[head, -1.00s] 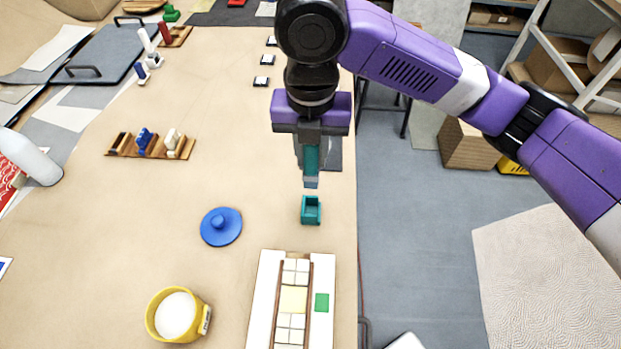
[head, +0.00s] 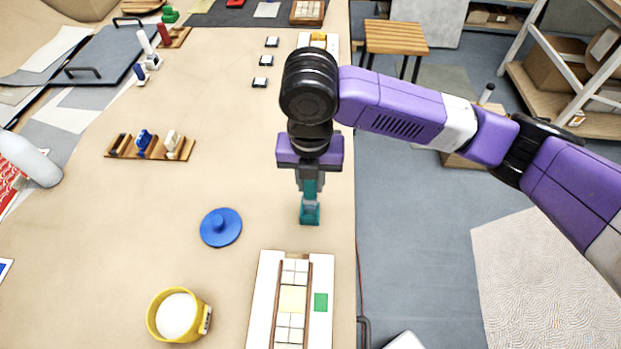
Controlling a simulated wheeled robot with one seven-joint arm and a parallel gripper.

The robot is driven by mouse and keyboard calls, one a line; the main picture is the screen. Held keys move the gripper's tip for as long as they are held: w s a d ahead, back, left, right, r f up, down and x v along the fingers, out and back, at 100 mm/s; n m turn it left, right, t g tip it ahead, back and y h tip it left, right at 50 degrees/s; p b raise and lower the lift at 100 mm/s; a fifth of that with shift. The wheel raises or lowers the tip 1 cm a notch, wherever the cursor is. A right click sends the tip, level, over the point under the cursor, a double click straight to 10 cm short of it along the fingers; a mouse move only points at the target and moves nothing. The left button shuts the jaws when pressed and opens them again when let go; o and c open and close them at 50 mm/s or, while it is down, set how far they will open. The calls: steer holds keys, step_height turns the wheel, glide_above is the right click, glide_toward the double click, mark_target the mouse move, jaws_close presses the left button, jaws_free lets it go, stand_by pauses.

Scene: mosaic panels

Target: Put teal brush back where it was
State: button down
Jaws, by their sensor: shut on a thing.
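My gripper (head: 310,185) points down near the right side of the table and is shut on the teal brush (head: 310,187). The brush is upright, and its upper part is hidden between the fingers.
A white panel board (head: 261,302) with pale tiles and a green square lies in front. A blue lid (head: 221,227) and a yellow tub (head: 160,322) are to the left. A wooden rack (head: 120,150) stands farther back. The table's right edge is close to the holder.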

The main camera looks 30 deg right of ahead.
steer(key=shift+f, duration=0.2)
steer(key=c, duration=1.2)
jaws_free()
steer(key=shift+r, duration=0.1)
steer(key=r, duration=0.8)
steer(key=r+b, duration=0.1)
steer(key=r, duration=0.3)
steer(key=shift+s+a+r, duration=0.15)
steer(key=shift+s+a, duration=0.1)
steer(key=shift+s, duration=0.05)
